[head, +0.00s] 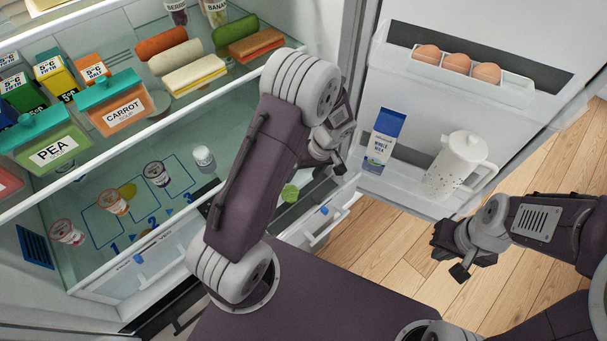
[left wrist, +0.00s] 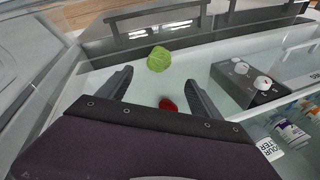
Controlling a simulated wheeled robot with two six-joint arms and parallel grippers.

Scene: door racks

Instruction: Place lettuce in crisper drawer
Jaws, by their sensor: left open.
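The green lettuce (head: 290,193) lies in the pulled-out right crisper drawer (head: 318,228), partly hidden by my left arm in the head view. In the left wrist view, the lettuce (left wrist: 159,58) is whole and round, beyond the fingertips and apart from them. My left gripper (head: 328,163) is above the drawer area; its two fingers are spread and empty in the left wrist view (left wrist: 158,78). My right gripper (head: 450,262) is away to the right, over the wooden floor, with its fingers apart and nothing between them.
A red round item (left wrist: 167,104) shows between my left fingers, low in the wrist view. The fridge door (head: 400,100) stands open at right with eggs (head: 457,62), a milk carton (head: 383,140) and a white pitcher (head: 457,165). Shelves at left hold soup tubs (head: 115,105) and yogurt cups (head: 112,201).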

